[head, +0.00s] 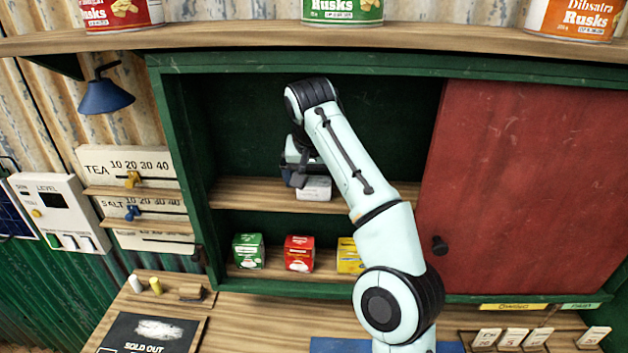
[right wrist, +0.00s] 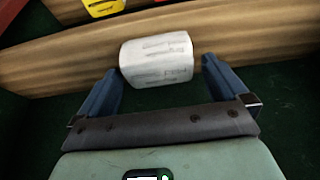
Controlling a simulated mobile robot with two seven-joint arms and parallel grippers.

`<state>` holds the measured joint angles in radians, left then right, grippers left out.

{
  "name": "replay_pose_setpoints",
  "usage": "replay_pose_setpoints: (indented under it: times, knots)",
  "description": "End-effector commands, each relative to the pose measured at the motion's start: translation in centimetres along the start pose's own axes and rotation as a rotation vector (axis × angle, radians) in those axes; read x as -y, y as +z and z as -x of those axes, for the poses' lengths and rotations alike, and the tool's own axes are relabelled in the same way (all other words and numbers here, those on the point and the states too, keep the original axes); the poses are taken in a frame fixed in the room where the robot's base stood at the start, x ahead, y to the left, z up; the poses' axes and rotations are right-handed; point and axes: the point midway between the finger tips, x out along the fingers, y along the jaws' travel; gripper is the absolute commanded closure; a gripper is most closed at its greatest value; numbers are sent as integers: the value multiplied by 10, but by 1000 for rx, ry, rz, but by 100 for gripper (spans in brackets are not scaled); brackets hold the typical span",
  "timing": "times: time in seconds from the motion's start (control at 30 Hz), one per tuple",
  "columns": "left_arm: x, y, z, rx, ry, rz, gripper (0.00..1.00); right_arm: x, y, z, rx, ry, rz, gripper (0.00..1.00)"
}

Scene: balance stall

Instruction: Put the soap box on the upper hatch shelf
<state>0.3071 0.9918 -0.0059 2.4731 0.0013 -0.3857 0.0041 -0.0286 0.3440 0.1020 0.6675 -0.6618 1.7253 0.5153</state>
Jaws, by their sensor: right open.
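The soap box, a small white box (head: 314,188), sits on the upper hatch shelf (head: 248,194), near its front edge. It also shows in the right wrist view (right wrist: 157,59), against the wooden plank. My right gripper (head: 297,178) reaches into the hatch and is partly hidden by its own arm. In the right wrist view its two blue fingers are open, one on each side of the white box, with gaps between them and the box. My left gripper is not in view.
The lower shelf holds a green box (head: 249,251), a red box (head: 299,253) and a yellow box (head: 349,256). A red sliding door (head: 525,185) covers the right side of the hatch. Tins stand on the top ledge (head: 230,38). The upper shelf is clear left of my gripper.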

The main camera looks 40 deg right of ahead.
Motion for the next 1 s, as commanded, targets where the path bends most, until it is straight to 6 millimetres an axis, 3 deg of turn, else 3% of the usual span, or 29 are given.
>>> replay_pose_setpoints:
  times: [0.2, 0.5, 0.7, 1.0]
  knots:
    - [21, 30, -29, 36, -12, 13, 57, 0, 50, 15, 4, -1, 8, 0]
    - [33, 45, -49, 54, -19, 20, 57, 0, 100, 40, 2, 0, 4, 0]
    - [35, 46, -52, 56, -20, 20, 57, 0, 111, 46, 1, 0, 1, 0]
    - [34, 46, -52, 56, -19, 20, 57, 0, 111, 48, 1, 0, 0, 0]
